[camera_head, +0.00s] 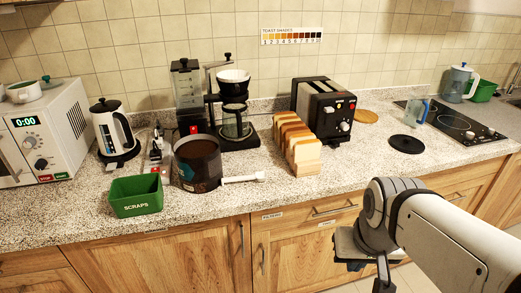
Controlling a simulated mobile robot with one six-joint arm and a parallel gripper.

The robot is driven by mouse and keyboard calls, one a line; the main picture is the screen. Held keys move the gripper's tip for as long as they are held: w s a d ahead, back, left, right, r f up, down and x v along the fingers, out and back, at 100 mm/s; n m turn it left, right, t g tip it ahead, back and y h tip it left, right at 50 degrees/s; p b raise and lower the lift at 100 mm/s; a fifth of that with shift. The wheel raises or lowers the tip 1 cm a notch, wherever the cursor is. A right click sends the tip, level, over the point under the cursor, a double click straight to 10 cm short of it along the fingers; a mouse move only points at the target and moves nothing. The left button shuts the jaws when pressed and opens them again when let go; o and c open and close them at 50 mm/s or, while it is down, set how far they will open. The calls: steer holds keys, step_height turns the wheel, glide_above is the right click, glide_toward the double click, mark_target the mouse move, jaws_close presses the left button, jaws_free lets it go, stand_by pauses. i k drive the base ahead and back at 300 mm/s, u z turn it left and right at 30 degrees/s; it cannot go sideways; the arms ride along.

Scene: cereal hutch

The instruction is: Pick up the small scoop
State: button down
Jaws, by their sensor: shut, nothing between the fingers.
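A small white scoop (244,178) lies on the speckled counter, just right of an open dark canister (198,182) filled with brown grounds. Its handle points right, and its left end is close to the canister wall; I cannot tell if they touch. My gripper (383,284) is at the bottom of the view, in front of the cabinets, below and to the right of the scoop. It is shut and empty, well apart from the scoop. Its fingertips are partly cut off by the frame edge.
A green scraps bin (136,196) stands left of the canister. Bread slices (303,158), a toaster (322,110) and a coffee maker (236,120) stand behind and right. A black disc (407,144) lies farther right. The counter in front of the scoop is clear.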

mark_target(244, 180)
steer(key=u, duration=0.2)
steer(key=k, duration=0.1)
steer(key=u, duration=0.5)
